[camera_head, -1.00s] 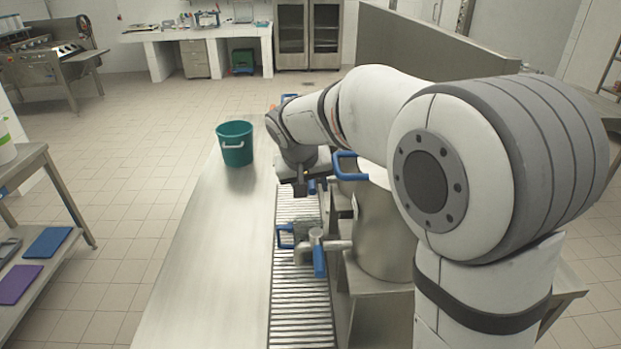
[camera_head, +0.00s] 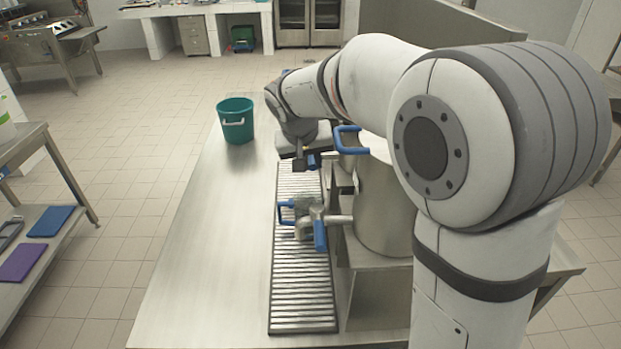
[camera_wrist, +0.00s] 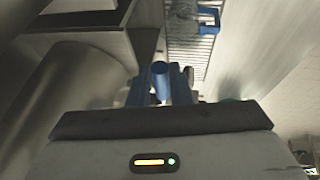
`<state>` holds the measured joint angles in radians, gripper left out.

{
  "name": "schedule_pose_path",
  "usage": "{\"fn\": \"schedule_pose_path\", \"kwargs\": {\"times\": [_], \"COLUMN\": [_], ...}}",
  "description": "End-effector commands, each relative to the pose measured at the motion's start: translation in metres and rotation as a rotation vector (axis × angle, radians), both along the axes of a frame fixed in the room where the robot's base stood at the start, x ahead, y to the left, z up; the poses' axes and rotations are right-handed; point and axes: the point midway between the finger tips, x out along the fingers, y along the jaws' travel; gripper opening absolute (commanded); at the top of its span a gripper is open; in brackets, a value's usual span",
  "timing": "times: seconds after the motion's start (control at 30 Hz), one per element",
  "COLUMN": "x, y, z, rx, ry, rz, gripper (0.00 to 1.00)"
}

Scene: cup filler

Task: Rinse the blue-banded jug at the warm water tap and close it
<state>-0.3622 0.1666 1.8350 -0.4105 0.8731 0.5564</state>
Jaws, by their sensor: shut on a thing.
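My gripper (camera_head: 301,163) is beside the far tap, at the blue lever (camera_head: 312,161) over the drain grate. In the wrist view, my gripper (camera_wrist: 160,88) has its fingers on either side of an upright blue bar (camera_wrist: 160,76), which looks like that lever, and is shut on it. A grey metal jug with a blue handle (camera_head: 287,209) stands on the grate beside the near tap, partly hidden by it. Its blue handle also shows in the wrist view (camera_wrist: 206,32). The near tap (camera_head: 315,220) has a blue lever (camera_head: 320,236) hanging down. Any water flow cannot be told.
Large steel urns (camera_head: 384,205) with blue handles stand right of the grate (camera_head: 302,295). A green bucket (camera_head: 236,128) stands on the steel counter (camera_head: 210,240) to the left. The counter's left half is otherwise clear. My arm hides part of the right side.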

Motion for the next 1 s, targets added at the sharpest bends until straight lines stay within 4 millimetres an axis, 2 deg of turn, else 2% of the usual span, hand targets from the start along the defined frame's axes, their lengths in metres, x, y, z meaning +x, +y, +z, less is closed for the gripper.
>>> {"fn": "schedule_pose_path", "kwargs": {"times": [0.5, 1.0], "x": [0.006, 0.008], "y": [0.027, 0.032], "z": [0.001, 0.001], "rx": [0.0, 0.0], "ry": [-0.003, -0.002], "rz": [-0.273, -0.329], "gripper": [0.0, 0.0]}}
